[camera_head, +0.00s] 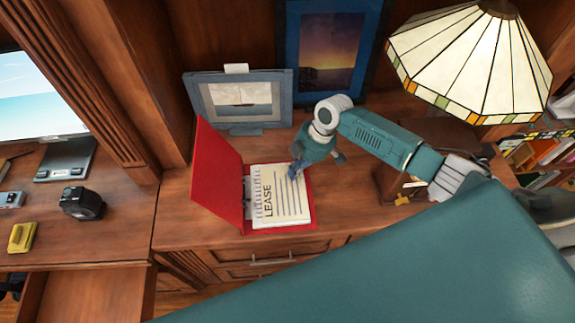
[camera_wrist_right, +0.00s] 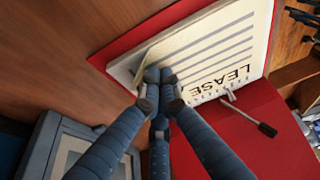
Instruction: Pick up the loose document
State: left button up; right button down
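The lease document (camera_head: 283,208), white ruled pages marked "LEASE", lies in the open red binder (camera_head: 210,180) on the wooden desk. In the right wrist view the document (camera_wrist_right: 225,60) lies on the red cover (camera_wrist_right: 262,135), beside a metal ring. My right gripper (camera_head: 294,172) is over the document's upper right part in the head view. In the wrist view the fingers of my right gripper (camera_wrist_right: 159,76) are drawn together at the document's edge, where a page looks curled up. The fingertips' contact is partly hidden. My left gripper is not in view.
A grey picture frame (camera_head: 262,98) stands behind the binder, and a dark blue framed picture (camera_head: 322,65) behind that. A stained-glass lamp (camera_head: 475,55) is at right. A black tape measure (camera_head: 82,203) and yellow object (camera_head: 21,237) lie at left.

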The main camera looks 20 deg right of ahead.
jog(key=shift+d, duration=0.35)
jog(key=shift+a, duration=0.1)
jog(key=shift+d, duration=0.2)
jog(key=d, duration=0.1)
jog(key=s+d, duration=0.1)
jog(key=d, duration=0.3)
jog(key=shift+s, duration=0.25)
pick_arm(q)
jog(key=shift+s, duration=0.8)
pick_arm(e)
jog(key=shift+a, duration=0.15)
